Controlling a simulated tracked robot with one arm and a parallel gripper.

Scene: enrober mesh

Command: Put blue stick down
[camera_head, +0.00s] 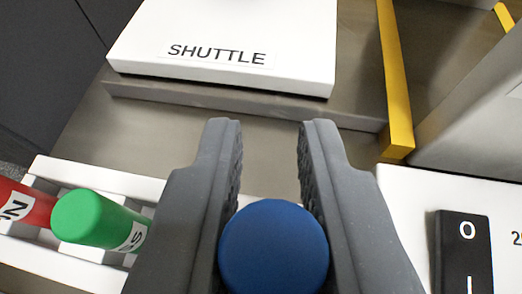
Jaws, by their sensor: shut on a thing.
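My gripper (270,135) is in the lower middle of the head view, its two grey fingers pointing away from the camera. It is shut on the blue stick (273,247), which sits between the fingers with its round end facing the camera. The rest of the stick's length is hidden behind that end. To the left is a white rack (90,172) holding a green stick (88,218) and a red stick (25,205), both lying in its slots. The part of the rack behind my gripper is hidden.
A white block labelled SHUTTLE (225,35) stands on a grey base at the top. A yellow bar (395,80) runs along its right. A white panel with a black O/I switch (465,250) is at lower right. Bare grey surface (265,150) lies beyond my fingertips.

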